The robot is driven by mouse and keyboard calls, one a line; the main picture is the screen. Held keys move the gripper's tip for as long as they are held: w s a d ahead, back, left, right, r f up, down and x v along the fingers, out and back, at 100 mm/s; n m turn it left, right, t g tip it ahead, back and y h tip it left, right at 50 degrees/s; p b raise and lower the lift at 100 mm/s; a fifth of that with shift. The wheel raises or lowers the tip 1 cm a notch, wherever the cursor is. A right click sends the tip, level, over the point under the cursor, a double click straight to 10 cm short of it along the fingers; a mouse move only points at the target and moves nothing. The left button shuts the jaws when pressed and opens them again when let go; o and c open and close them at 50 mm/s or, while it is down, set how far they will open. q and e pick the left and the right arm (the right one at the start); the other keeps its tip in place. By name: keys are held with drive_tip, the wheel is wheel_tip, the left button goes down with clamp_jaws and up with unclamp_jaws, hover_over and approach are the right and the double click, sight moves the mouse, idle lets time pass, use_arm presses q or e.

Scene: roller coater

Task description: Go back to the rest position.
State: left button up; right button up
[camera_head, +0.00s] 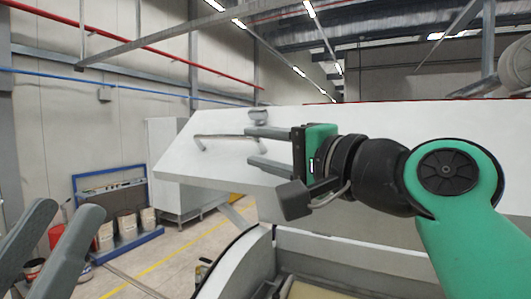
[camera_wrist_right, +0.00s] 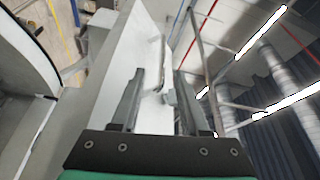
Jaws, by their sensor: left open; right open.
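My right gripper (camera_head: 251,146) comes in from the right on its green arm. Its two grey fingers are apart and point left, in front of the raised white cover (camera_head: 400,120) of the machine. A grey bar handle (camera_head: 222,136) on the cover lies just beyond the fingertips. In the right wrist view the open fingers (camera_wrist_right: 158,75) are empty, with the handle (camera_wrist_right: 162,48) ahead between them; I cannot tell if they touch it. My left gripper (camera_head: 70,212) shows only as two spread grey fingers at the lower left, with nothing between them.
The machine's open white body (camera_head: 245,265) lies below the cover. A blue rack (camera_head: 138,240) with several buckets and a grey cabinet (camera_head: 175,165) stand behind on the left. The floor with a yellow line (camera_head: 170,262) is clear between.

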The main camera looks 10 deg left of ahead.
drive_tip(key=d+n+t, duration=0.1)
drive_tip(key=d+t+h+p, duration=0.1)
drive_tip(key=d, duration=0.1)
drive_tip(key=w+d+n+t, duration=0.1)
drive_tip(key=d, duration=0.1)
drive_tip(key=shift+r+n, duration=0.25)
drive_tip(key=shift+n, duration=0.05)
drive_tip(key=s+d+n+t+h+p, duration=0.4)
drive_tip(key=s+d+t+h, duration=0.7)
drive_tip(key=s+d, duration=0.7)
drive_tip(key=s+t, duration=0.1)
drive_tip(key=s, duration=0.2)
drive_tip(key=shift+s+d+f, duration=0.25)
drive_tip(key=shift+s, duration=0.05)
idle(0.7)
